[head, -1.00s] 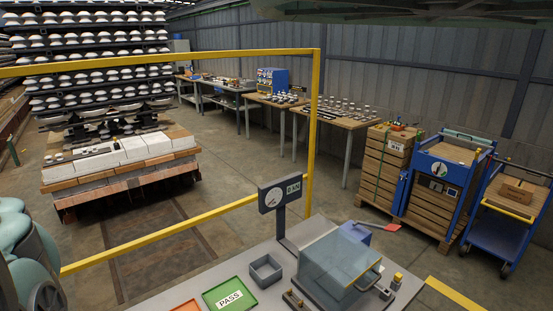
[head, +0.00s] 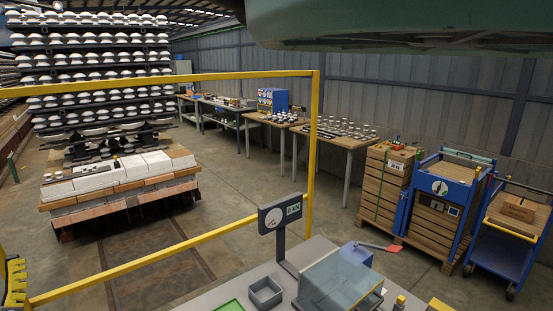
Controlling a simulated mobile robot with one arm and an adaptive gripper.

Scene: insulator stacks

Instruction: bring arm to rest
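My gripper is not visible in the head view. A large pale green shape at the top right hides part of the roof and back wall; I cannot tell which part it is. The grey bench (head: 215,297) at the bottom holds a gauge on a post (head: 280,214), reading 0 kN. A small grey open box (head: 265,292) and a clear-covered fixture (head: 338,281) stand on it. Part of a green tray (head: 231,306) shows at the bottom edge.
A yellow rail frame (head: 315,150) stands behind the bench. A rack of white insulators (head: 95,75) and a loaded pallet (head: 120,185) are at left. Tables (head: 345,141), stacked crates (head: 388,180) and a blue trolley (head: 508,228) stand at back and right. Floor between is clear.

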